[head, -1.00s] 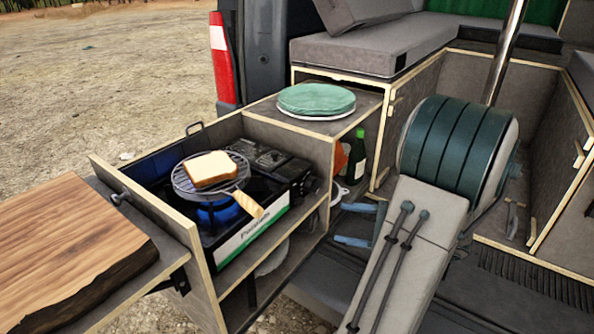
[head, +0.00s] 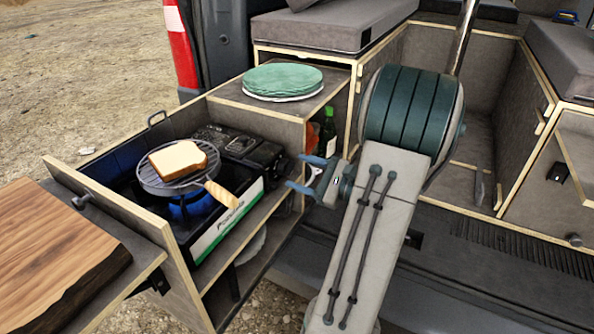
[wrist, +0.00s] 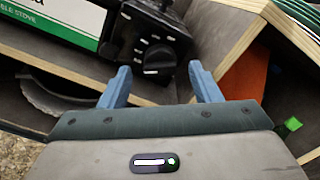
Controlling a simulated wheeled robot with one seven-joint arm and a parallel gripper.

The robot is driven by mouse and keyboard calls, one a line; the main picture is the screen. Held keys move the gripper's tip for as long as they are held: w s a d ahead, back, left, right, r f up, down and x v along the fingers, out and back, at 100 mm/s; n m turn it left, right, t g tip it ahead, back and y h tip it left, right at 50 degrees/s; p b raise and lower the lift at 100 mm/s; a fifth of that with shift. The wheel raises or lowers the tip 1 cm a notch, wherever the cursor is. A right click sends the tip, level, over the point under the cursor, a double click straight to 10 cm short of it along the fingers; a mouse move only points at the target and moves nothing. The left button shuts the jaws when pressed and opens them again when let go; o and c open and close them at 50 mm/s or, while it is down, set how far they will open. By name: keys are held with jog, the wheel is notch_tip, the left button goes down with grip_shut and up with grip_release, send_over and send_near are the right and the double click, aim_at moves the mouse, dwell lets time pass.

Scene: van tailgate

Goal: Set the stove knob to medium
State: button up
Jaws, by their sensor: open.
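The portable stove (head: 222,222) sits in the pulled-out drawer, with a blue flame under a round grill. Its black control knob (wrist: 157,57) shows in the wrist view on the stove's dark end panel. White marks surround the knob, and a white line shows at its lower edge in this view. My gripper (head: 296,171) is open, its blue fingers pointing at the stove's right end. In the wrist view my gripper (wrist: 160,68) has one finger on each side of the knob's line, apart from it. The knob is too small to make out in the head view.
Toast (head: 178,160) lies on the grill (head: 150,180), whose wooden handle (head: 222,194) sticks out toward the front. Green plates (head: 283,79) stand on the cabinet behind. A wood-edged panel (wrist: 245,45) and an orange object (wrist: 245,75) are close right of my gripper.

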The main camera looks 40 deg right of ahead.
aim_at(287, 168)
jog(key=shift+x, duration=1.1)
